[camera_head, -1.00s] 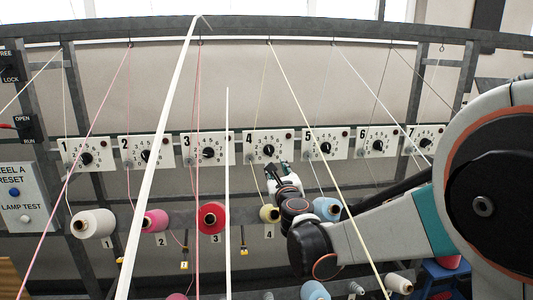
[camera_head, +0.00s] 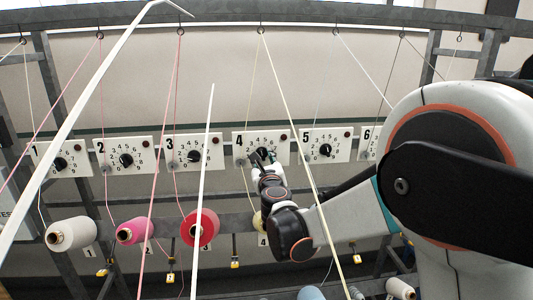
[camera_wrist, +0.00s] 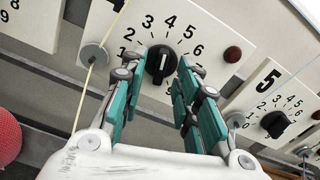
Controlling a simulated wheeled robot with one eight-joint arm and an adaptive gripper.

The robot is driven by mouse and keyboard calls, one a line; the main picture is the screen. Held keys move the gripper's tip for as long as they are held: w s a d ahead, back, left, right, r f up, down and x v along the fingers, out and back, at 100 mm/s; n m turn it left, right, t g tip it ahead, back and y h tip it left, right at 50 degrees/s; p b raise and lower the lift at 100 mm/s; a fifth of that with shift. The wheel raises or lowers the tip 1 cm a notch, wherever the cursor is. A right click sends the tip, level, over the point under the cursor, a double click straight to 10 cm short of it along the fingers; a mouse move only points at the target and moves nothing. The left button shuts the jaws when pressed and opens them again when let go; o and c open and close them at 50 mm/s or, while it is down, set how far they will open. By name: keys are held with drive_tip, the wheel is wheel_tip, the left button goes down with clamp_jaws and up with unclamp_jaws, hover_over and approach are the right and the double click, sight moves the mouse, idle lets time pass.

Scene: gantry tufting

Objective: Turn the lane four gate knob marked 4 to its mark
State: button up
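The lane four gate knob (camera_wrist: 160,64) is a round black knob on a white numbered plate (camera_wrist: 215,25) in the wrist view. Its white line stands near upright, leaning slightly right at the top, roughly toward the 4. I cannot tell its exact reading or a separate target mark. My gripper (camera_wrist: 157,78) is open, its green-padded fingers on either side of the knob; contact is not clear. The fingers and palm hide some lower numbers. In the head view the same knob (camera_head: 262,153) is partly covered by my gripper (camera_head: 263,163).
The lane five knob (camera_wrist: 275,124) is close at right, and a taut yarn with a grey disc (camera_wrist: 93,54) hangs at left. A red button (camera_wrist: 232,54) is on the lane four plate. Yarn cones, including a red one (camera_head: 201,229), sit below the plates.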

drive_tip(key=shift+w, duration=0.25)
drive_tip(key=shift+s+r, duration=0.1)
drive_tip(key=shift+c, duration=0.3)
clamp_jaws()
